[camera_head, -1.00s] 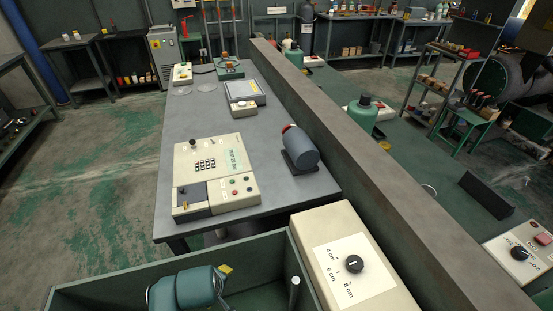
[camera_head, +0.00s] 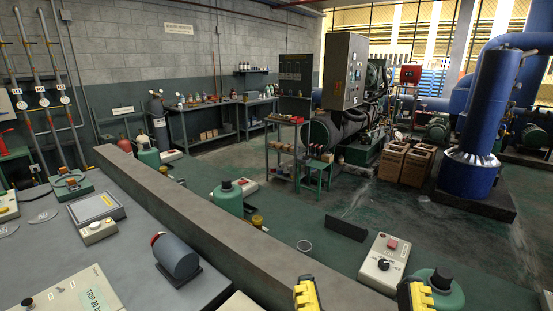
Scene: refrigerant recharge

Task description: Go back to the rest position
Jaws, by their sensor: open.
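My gripper (camera_head: 361,293) shows at the bottom edge of the head view, right of centre. Its two fingertips are yellow and black and stand well apart. It is open, and I see nothing between the tips. The rest of the gripper and the arm are below the frame. The fingertips appear in front of the floor and the long grey low wall. A green cylinder (camera_head: 439,290) with a dark cap shows just right of the right fingertip; I cannot tell how far apart they are.
The low wall (camera_head: 230,228) runs diagonally, with a grey workbench (camera_head: 135,250) on its left bearing a dark motor-like cylinder (camera_head: 176,256). Right of the wall are a green tank (camera_head: 229,200), a control box (camera_head: 386,262) and a black block (camera_head: 346,229). Open floor lies beyond.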

